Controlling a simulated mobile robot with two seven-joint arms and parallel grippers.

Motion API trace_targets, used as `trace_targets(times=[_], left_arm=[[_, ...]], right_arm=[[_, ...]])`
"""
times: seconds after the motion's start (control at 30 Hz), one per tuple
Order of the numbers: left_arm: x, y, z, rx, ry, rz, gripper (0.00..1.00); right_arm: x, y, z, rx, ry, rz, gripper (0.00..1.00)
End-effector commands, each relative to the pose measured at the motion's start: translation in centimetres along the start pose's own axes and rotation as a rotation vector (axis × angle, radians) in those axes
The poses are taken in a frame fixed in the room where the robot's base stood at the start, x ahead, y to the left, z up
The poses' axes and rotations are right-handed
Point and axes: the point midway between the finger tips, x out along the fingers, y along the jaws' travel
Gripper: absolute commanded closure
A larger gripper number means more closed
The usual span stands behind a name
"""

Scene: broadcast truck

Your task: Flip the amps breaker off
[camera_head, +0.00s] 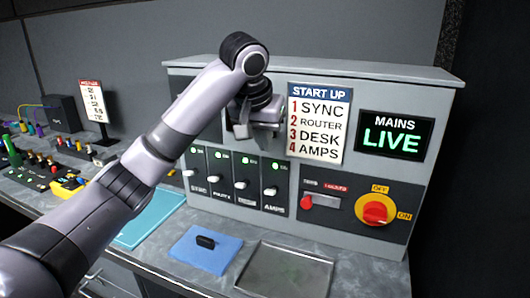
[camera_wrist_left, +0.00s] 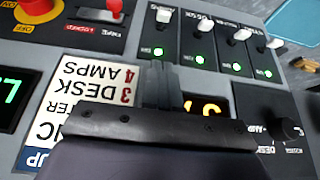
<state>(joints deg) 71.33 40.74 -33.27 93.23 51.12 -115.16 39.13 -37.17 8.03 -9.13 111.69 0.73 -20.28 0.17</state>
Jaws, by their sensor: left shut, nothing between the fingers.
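The breaker panel has four black breakers with white levers and lit green lamps. The amps breaker (camera_head: 272,187) is the rightmost, above the AMPS label; its lever sits low. In the left wrist view, which is upside down, the amps breaker lever (camera_wrist_left: 163,16) is the leftmost, with its green lamp (camera_wrist_left: 159,51) lit. My left gripper (camera_head: 243,131) is shut and empty in front of the panel, above the breakers. In the wrist view its fingertips (camera_wrist_left: 160,72) point toward the amps breaker, apart from the lever. My right gripper is out of view.
A red-and-yellow rotary switch (camera_head: 375,210) and a red-handled switch (camera_head: 307,201) are right of the breakers. A START UP card (camera_head: 319,123) and a lit MAINS LIVE sign (camera_head: 393,136) are above.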

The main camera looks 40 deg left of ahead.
Motion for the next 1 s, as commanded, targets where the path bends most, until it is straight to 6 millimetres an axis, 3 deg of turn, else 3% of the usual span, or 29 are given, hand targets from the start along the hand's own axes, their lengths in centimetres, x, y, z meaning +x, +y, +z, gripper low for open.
trace_targets(times=[0.03, 0.4, 0.63, 1.0], left_arm=[[1.4, 0.1, 0.3, -0.001, -0.007, 0.003, 1.00], [8.7, -0.1, 0.4, 0.000, -0.004, -0.003, 1.00], [10.6, -0.1, 2.4, 0.000, -0.003, -0.002, 1.00], [11.0, 0.0, 2.9, 0.000, -0.001, 0.000, 1.00]], right_arm=[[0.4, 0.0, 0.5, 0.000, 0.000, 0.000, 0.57], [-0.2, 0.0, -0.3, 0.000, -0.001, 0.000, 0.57], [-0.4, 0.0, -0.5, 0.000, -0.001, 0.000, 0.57], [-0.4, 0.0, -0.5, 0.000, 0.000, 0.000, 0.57]])
